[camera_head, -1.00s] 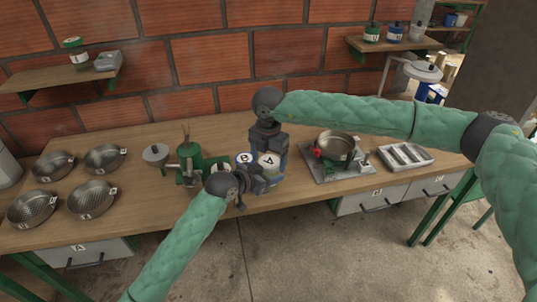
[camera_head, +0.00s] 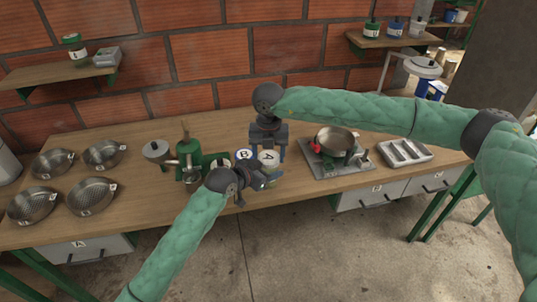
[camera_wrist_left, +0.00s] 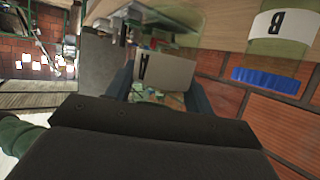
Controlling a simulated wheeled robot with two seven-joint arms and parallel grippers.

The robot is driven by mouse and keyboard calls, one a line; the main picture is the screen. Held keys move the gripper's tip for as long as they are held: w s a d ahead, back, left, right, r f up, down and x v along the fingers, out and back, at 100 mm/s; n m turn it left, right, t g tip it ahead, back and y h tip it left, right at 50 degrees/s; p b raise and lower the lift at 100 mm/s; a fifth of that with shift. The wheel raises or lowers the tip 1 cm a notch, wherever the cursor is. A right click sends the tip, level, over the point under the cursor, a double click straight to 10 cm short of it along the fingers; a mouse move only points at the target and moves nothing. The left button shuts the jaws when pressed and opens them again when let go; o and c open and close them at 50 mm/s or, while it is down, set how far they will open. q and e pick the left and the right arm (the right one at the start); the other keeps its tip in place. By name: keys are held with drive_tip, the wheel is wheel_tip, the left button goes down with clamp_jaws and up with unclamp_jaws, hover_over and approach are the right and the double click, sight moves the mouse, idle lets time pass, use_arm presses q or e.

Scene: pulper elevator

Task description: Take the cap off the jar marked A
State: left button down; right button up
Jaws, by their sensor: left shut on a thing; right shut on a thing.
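Jar A shows its pale round cap marked A (camera_head: 268,158) in the head view. Its white label (camera_wrist_left: 165,72) shows in the left wrist view. My left gripper (camera_head: 268,180) is shut on the jar's side, with a finger on each side of the label in the wrist view. My right gripper (camera_head: 268,148) reaches down from above, shut on the cap with one finger on each side. I cannot tell whether the cap is apart from the jar. Jar A's lower body is mostly hidden by my left gripper.
Jar B, with its marked cap (camera_head: 244,154), stands close on the left; its blue rim (camera_wrist_left: 265,80) shows in the wrist view. A green pulper (camera_head: 188,160) stands further left, near several metal pans (camera_head: 92,196).

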drive_tip(key=shift+n, duration=0.5)
drive_tip(key=shift+r, duration=0.1)
drive_tip(key=o, duration=1.1)
drive_tip(key=shift+a, duration=0.1)
drive_tip(key=shift+r, duration=2.25)
drive_tip(key=shift+c, duration=0.5)
drive_tip(key=shift+w+r+m, duration=0.1)
drive_tip(key=shift+r+m, duration=1)
drive_tip(key=shift+r, duration=0.45)
drive_tip(key=shift+d+f, duration=0.2)
drive_tip(key=shift+f, duration=3.75)
